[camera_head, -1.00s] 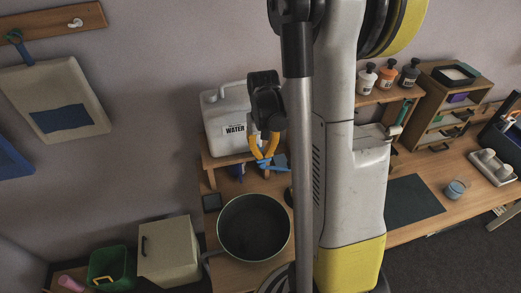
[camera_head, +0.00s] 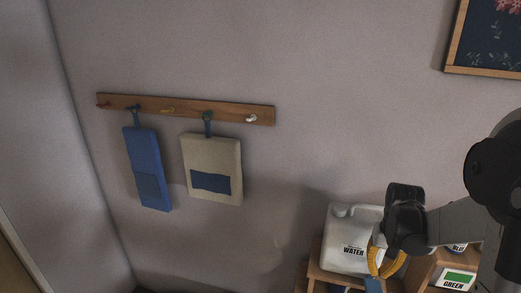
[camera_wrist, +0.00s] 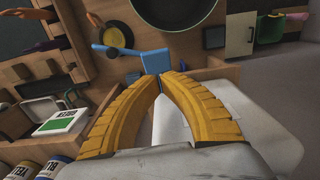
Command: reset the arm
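My gripper (camera_wrist: 159,80) shows in the wrist view with its two yellow curved fingers coming together at the tips. It looks shut, with no held object clear to see. A blue piece (camera_wrist: 148,62) lies just beyond the tips in that view; I cannot tell whether they touch it. In the head view my gripper (camera_head: 382,274) hangs at the lower right, fingers down, in front of the white water jug (camera_head: 343,241).
Below the gripper, the wrist view shows a dark round pan (camera_wrist: 178,10) and a white box with a green label (camera_wrist: 62,122). In the head view a wooden peg rail (camera_head: 185,109) holds a blue bag (camera_head: 148,168) and a beige bag (camera_head: 211,168). The wall between is clear.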

